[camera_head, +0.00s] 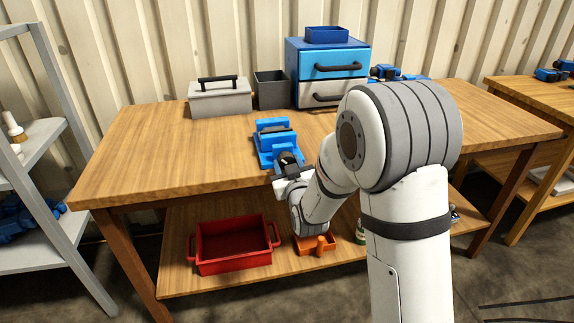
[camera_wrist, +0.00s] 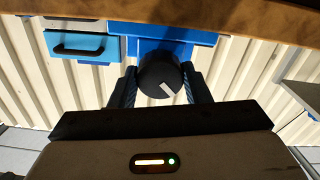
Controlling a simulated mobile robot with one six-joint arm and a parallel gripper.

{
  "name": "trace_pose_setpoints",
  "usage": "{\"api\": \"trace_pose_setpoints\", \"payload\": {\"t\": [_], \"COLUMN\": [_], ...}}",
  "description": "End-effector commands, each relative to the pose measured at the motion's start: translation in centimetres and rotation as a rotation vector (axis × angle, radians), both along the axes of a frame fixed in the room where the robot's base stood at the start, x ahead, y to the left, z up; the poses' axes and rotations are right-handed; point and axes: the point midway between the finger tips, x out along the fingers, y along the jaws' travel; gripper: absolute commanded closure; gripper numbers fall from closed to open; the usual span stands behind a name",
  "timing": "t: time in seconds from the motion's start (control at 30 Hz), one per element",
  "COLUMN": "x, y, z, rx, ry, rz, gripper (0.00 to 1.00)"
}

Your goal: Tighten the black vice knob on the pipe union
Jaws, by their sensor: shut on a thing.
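The blue vice (camera_head: 268,155) stands at the front of the wooden table in the head view. Its blue body (camera_wrist: 150,48) also shows behind the knob in the wrist view. The black vice knob (camera_wrist: 160,75) has a pale mark on its face, slanting down to the right. My gripper (camera_wrist: 160,88) is shut on the knob, with one finger on each side. In the head view my gripper (camera_head: 288,168) is at the vice's front end, partly hidden by my arm. I cannot make out the pipe union clearly in either view.
A grey toolbox (camera_head: 220,102), a dark bin (camera_head: 271,92) and a blue drawer unit (camera_head: 327,75) stand at the back of the table (camera_head: 150,150). A red crate (camera_head: 235,262) and an orange tray (camera_head: 328,250) sit on the lower shelf. The table's left side is clear.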

Motion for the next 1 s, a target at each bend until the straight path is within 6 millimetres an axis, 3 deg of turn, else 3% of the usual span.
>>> {"api": "trace_pose_setpoints", "payload": {"t": [0.37,1.0], "x": [-0.07,-0.06], "y": [-0.05,-0.08], "z": [-0.45,-0.48], "rx": [0.107,0.591], "ry": [0.027,0.166], "rz": [0.006,0.004], "gripper": [0.80,0.80]}}
